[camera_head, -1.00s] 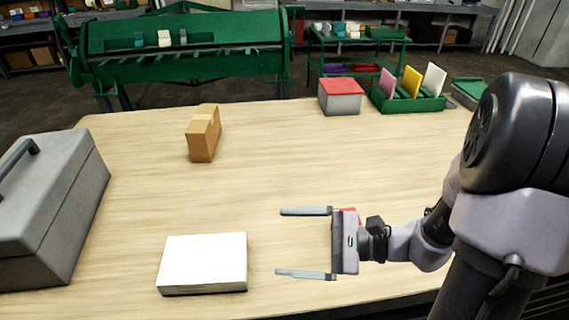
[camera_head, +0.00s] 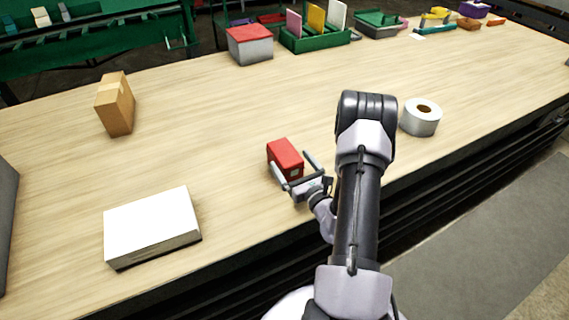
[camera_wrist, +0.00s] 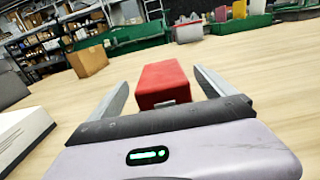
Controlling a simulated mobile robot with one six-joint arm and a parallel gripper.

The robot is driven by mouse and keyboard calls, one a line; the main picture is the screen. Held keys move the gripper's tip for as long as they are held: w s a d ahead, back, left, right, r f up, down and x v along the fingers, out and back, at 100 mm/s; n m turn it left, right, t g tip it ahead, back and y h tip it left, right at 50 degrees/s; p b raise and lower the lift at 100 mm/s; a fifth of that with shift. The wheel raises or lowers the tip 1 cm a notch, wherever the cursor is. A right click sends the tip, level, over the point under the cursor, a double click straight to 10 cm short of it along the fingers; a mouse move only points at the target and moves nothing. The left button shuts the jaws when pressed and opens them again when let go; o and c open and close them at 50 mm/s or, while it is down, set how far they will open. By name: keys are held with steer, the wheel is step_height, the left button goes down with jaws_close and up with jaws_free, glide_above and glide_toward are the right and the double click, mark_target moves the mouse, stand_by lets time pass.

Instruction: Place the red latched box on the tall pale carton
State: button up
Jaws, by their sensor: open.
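The red latched box (camera_head: 285,158) sits on the wooden table just ahead of my gripper (camera_head: 292,168). In the wrist view the red box (camera_wrist: 163,82) stands between my two fingers (camera_wrist: 160,88), its latch side facing me. The fingers are open, with a gap showing on either side of the box. The tall pale carton is most likely the upright tan carton (camera_head: 115,104) at the left of the table; it also shows in the wrist view (camera_wrist: 88,61). Its top is bare.
A white flat box (camera_head: 152,225) lies at the front left. A grey box with a red lid (camera_head: 250,50) and a green divided tray (camera_head: 318,40) stand at the back. A white tape roll (camera_head: 420,117) stands right of my arm. The table between red box and carton is clear.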

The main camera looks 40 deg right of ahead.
mark_target(285, 151)
steer(key=b+x, duration=0.1)
steer(key=x, duration=0.4)
steer(key=shift+w+d+r, duration=0.1)
steer(key=shift+w, duration=0.1)
jaws_close()
